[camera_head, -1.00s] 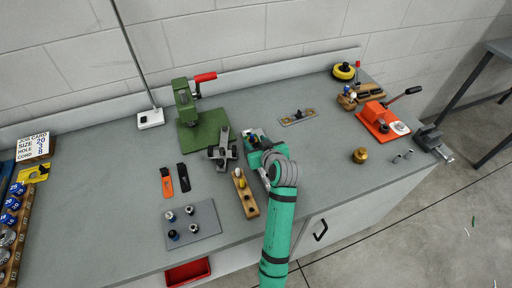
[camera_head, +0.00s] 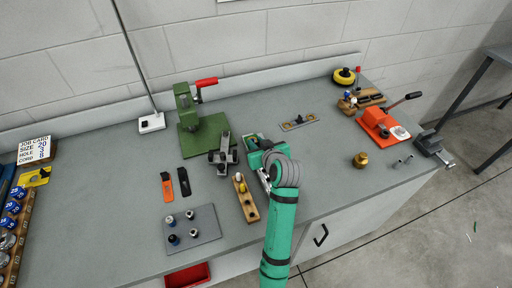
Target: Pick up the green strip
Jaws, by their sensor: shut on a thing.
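My gripper (camera_head: 256,146) is at the end of my teal arm, over the middle of the grey bench, just right of the dark grey lever tool. It points away from the camera, and its fingers are small and partly hidden by my wrist. It is shut on a small piece. I cannot clearly tell the green strip from the teal of my gripper, and no green strip shows lying loose on the bench. An orange strip (camera_head: 167,187) and a black strip (camera_head: 184,181) lie side by side on the bench to the left.
A green press (camera_head: 187,110) with a red handle stands behind left, with the grey lever tool (camera_head: 223,155) before it. A wooden block (camera_head: 247,205) lies close by my wrist. A grey plate with pegs (camera_head: 205,238) is front left. The bench right of my gripper is fairly clear.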

